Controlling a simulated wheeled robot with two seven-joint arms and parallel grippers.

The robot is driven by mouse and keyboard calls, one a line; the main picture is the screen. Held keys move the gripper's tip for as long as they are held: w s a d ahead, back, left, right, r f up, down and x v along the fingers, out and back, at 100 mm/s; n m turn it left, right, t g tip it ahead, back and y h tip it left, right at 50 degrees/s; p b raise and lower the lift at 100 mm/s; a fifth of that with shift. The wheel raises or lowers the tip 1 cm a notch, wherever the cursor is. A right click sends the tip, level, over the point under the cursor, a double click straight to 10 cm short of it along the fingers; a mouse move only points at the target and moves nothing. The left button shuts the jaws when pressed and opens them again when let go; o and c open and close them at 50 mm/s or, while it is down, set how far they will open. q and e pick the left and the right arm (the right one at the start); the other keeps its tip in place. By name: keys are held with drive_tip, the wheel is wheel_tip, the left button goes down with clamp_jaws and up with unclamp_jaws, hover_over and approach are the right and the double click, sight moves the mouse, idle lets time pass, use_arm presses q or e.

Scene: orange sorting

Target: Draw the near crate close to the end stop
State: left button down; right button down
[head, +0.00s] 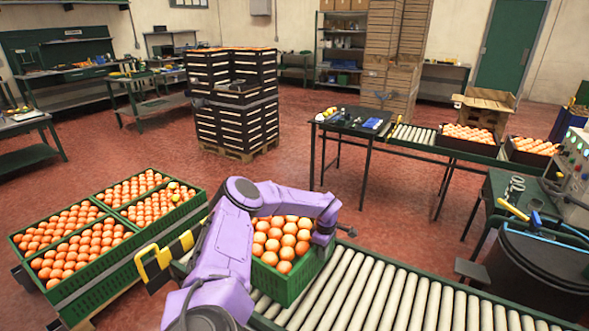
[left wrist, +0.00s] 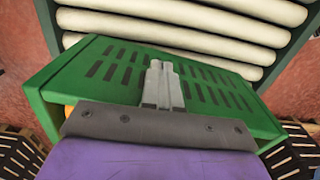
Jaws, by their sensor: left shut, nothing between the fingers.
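The near crate (head: 290,286) is green, full of oranges, and sits on the roller conveyor (head: 385,290) near its left end. In the left wrist view, the shut, empty fingers (left wrist: 163,85) lie in front of the crate's slotted green wall (left wrist: 215,92). I cannot tell whether they touch it. My right gripper is out of view.
Several green crates of oranges (head: 105,225) stand on a pallet at left. Bare rollers run right of the near crate. A dark table (head: 350,122), a second conveyor with dark crates (head: 465,139), and a dark drum (head: 540,262) stand farther right.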

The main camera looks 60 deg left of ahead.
use_arm(q)
drive_tip(key=s+a, duration=0.1)
drive_tip(key=a, duration=0.1)
drive_tip(key=s+a+b, duration=0.1)
drive_tip(key=s+a, duration=0.1)
drive_tip(key=a, duration=0.1)
drive_tip(key=s+a, duration=0.2)
drive_tip(key=a, duration=0.1)
drive_tip(key=shift+a+b, duration=0.15)
drive_tip(key=shift+b, duration=0.25)
drive_tip(key=shift+w+d, duration=0.35)
drive_tip(key=shift+d, duration=0.25)
drive_tip(key=shift+w+d, duration=0.35)
drive_tip(key=shift+d, duration=0.2)
drive_tip(key=shift+r, duration=0.1)
wheel_tip(320, 180, up, 12)
drive_tip(key=p, duration=1)
hover_over(305, 241)
drive_tip(key=shift+d, duration=0.1)
